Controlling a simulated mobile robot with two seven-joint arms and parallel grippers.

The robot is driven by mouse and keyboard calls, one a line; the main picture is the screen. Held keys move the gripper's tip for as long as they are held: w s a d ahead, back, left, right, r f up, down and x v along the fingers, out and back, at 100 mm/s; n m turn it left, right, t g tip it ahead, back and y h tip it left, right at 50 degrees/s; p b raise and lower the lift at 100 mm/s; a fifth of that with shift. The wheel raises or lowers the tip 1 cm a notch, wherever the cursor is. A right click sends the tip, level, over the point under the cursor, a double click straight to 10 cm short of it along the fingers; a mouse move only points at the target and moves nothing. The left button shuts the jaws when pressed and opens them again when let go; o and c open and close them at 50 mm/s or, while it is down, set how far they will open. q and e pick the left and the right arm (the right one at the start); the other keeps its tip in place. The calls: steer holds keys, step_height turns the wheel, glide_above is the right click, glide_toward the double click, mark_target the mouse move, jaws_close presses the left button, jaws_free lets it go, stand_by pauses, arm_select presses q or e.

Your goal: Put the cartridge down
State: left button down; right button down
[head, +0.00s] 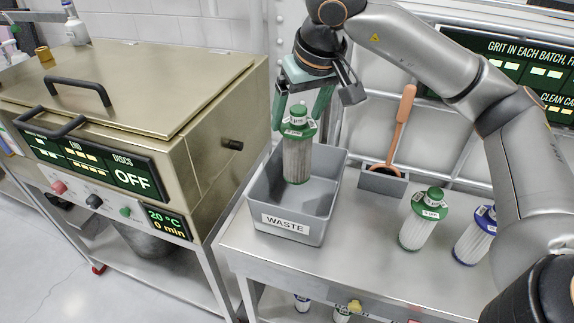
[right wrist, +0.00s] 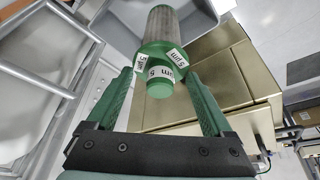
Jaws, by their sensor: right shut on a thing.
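A cartridge (head: 297,160) with a green cap and a grey, dirty-looking filter body hangs upright in my right gripper (head: 299,122). The gripper's green fingers are shut on its cap. In the right wrist view the cartridge (right wrist: 168,24) sits between the fingers (right wrist: 162,78), and its labels read 5 µm. The cartridge's lower part overlaps the opening of the grey bin marked WASTE (head: 286,224). I cannot tell exactly how far its bottom end is from the bin floor. My left gripper is not in view.
A white cartridge with a green cap (head: 417,232) and one with a blue cap (head: 472,243) stand on the metal bench (head: 340,270). An orange-handled tool (head: 401,125) stands in a grey holder behind. A metal machine reading OFF (head: 195,130) is left of the bin.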

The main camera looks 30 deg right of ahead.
mark_target(298, 164)
steer(key=f, duration=0.4)
steer(key=f+b, duration=0.1)
steer(key=f, duration=0.1)
steer(key=shift+s, duration=0.3)
steer(key=shift+f+b, duration=0.35)
steer(key=shift+f, duration=2.15)
steer(key=shift+f, duration=0.15)
jaws_free()
steer(key=shift+r, duration=0.25)
steer(key=p+v, duration=0.1)
steer(key=v, duration=1)
steer(key=shift+s+r, duration=0.2)
steer(key=shift+r, duration=0.15)
